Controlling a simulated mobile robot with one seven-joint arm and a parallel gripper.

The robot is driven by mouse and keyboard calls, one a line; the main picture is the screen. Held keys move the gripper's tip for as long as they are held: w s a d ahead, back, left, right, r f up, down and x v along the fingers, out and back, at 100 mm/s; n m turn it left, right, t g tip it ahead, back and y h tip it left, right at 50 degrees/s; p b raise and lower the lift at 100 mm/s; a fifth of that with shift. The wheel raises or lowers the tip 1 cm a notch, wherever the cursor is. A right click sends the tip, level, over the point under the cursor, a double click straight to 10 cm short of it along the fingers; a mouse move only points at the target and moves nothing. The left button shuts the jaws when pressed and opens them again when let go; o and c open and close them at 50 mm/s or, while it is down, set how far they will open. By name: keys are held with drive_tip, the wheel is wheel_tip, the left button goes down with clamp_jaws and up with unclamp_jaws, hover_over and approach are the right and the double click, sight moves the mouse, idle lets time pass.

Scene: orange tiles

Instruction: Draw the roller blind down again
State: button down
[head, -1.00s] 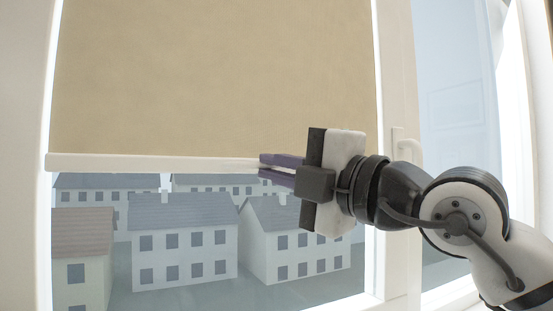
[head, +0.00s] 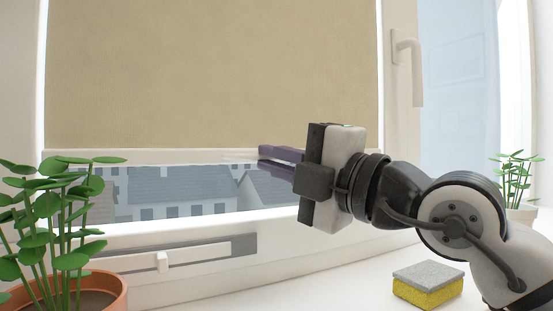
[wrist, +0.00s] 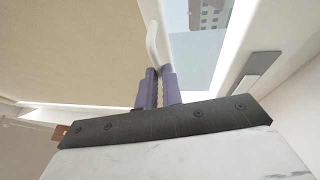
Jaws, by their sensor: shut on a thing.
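The beige roller blind (head: 210,75) covers most of the window pane in the head view. Its white bottom bar (head: 120,157) hangs level, a short way above the lower window frame. My gripper (head: 263,157) comes in from the right, with its purple fingers shut on the bar near its right part. The fingers hide the bit of bar between them. In the wrist view the purple fingers (wrist: 159,88) are close together and the blind (wrist: 70,50) fills the upper left; the grip itself is hard to make out there.
A potted plant (head: 65,225) stands at the lower left, close to the window. A yellow and grey sponge (head: 428,285) lies on the white sill below my arm. Another plant (head: 517,180) stands at the far right. A window handle (head: 410,65) is on the frame at upper right.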

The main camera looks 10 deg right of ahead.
drive_tip(key=shift+f, duration=0.3)
drive_tip(key=c, duration=1.5)
unclamp_jaws()
drive_tip(key=shift+w, duration=0.1)
drive_tip(key=shift+c, duration=0.2)
drive_tip(key=shift+d+r, duration=0.1)
drive_tip(key=v, duration=1.4)
